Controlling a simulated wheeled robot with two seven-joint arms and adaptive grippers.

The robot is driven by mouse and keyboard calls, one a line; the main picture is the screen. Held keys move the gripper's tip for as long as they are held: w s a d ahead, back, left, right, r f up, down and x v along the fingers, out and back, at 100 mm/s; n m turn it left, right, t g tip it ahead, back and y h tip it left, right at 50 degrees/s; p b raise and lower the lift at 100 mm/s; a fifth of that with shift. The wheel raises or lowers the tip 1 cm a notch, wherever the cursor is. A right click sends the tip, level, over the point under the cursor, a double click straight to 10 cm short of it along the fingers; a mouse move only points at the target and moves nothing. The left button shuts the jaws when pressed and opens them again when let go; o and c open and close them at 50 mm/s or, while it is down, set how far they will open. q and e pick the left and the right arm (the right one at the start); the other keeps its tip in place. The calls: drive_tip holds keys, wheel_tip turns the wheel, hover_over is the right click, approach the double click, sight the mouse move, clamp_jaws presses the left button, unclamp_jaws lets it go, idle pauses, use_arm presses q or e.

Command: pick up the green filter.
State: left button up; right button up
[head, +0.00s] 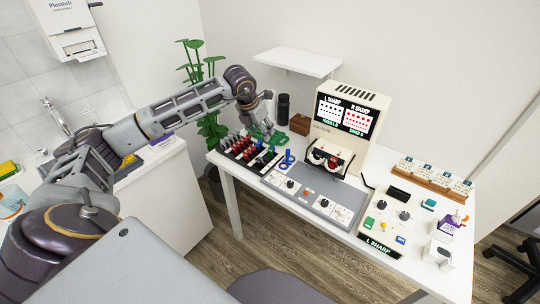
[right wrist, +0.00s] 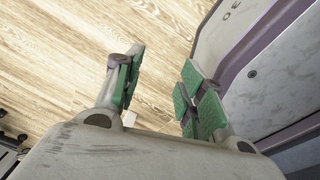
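A rack of filters (head: 236,157) with red, dark, green and blue handles stands at the left end of the white table. A small green piece (head: 271,149), likely the green filter, shows at its right side, small and partly hard to make out. My left gripper (head: 264,133) hangs just above the back of the rack, its green-padded fingers spread. I see nothing held in it, and it seems apart from the filters.
A cream test machine (head: 347,133) with a lit screen stands behind a grey control panel (head: 318,197). A black cylinder (head: 283,109) and a brown box (head: 300,124) are close to my left gripper. A plant (head: 211,128) stands left of the table. Small items crowd the table's right side.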

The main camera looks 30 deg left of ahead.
use_arm(q)
hover_over(270, 150)
drive_tip(key=s, duration=0.2)
drive_tip(key=f, duration=0.7)
drive_tip(key=shift+s+f, duration=0.15)
drive_tip(key=shift+s, duration=0.05)
drive_tip(key=shift+w+f, duration=0.15)
drive_tip(key=shift+f, duration=0.2)
use_arm(e)
drive_tip(key=shift+w+d+r, duration=0.1)
drive_tip(key=shift+w+r, duration=0.15)
drive_tip(key=shift+w, duration=0.05)
use_arm(q)
drive_tip(key=shift+p+x, duration=0.45)
drive_tip(key=shift+x, duration=1.75)
drive_tip(key=shift+f, duration=0.45)
use_arm(e)
drive_tip(key=shift+s+a+r, duration=0.2)
drive_tip(key=shift+a, duration=0.5)
use_arm(q)
drive_tip(key=shift+a, duration=0.1)
use_arm(e)
drive_tip(key=shift+d, duration=0.1)
